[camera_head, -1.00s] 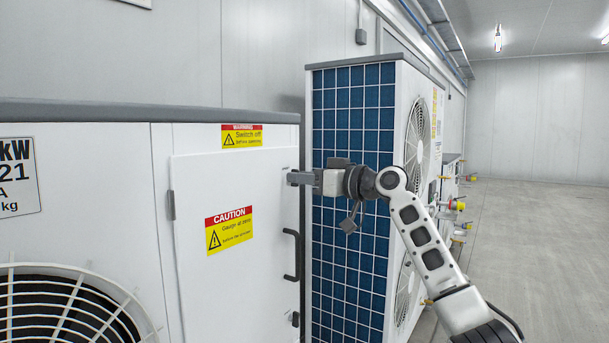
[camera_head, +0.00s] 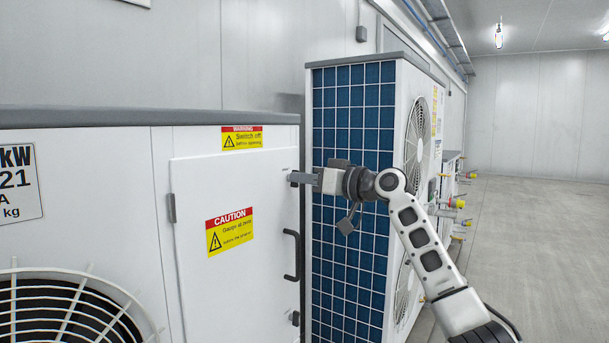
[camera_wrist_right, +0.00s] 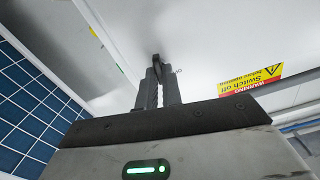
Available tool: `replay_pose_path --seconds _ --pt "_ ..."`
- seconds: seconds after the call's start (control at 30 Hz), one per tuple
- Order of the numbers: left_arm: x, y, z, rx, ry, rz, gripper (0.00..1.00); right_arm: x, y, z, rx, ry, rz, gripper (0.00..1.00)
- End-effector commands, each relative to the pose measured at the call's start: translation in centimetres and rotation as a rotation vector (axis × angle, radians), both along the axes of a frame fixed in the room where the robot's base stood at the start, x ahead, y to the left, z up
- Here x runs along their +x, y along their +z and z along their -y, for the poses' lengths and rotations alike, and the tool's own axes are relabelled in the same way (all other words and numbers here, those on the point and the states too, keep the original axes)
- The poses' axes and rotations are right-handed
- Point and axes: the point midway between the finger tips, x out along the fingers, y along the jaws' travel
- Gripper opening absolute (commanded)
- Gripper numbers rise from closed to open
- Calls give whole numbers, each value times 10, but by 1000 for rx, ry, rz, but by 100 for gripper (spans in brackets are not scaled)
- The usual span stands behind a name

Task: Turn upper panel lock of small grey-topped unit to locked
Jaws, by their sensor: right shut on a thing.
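The small grey-topped unit (camera_head: 80,117) stands at the left in the head view, with a white access panel (camera_head: 230,285) on its front. My right gripper (camera_head: 296,178) is at the panel's upper right edge, at the upper panel lock. In the right wrist view the gripper (camera_wrist_right: 157,82) is shut on the dark lock (camera_wrist_right: 156,60), which stands out from the white panel. The fingers hide most of the lock, so its exact turn is hard to tell. A lower lock (camera_head: 295,318) shows near the panel's lower right corner. My left gripper is not in view.
A black handle (camera_head: 292,256) sticks out from the panel just below my right gripper. A taller unit with a blue grid side (camera_head: 345,255) stands close behind my right arm. Open floor (camera_head: 540,250) lies to the right.

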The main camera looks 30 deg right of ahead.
Motion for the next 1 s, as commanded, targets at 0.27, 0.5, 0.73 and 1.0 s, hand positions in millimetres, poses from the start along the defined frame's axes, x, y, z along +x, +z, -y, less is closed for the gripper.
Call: replay_pose_path --seconds 0.27,0.5,0.73,1.0 --pt "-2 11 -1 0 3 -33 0 0 5 1 225 0 -92 0" --pt "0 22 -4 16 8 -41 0 1 4 2 436 -1 -180 0" --pt "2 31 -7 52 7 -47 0 1 5 3 640 -1 -262 0" --pt "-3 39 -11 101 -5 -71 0 1 4 3 876 -3 -359 0"
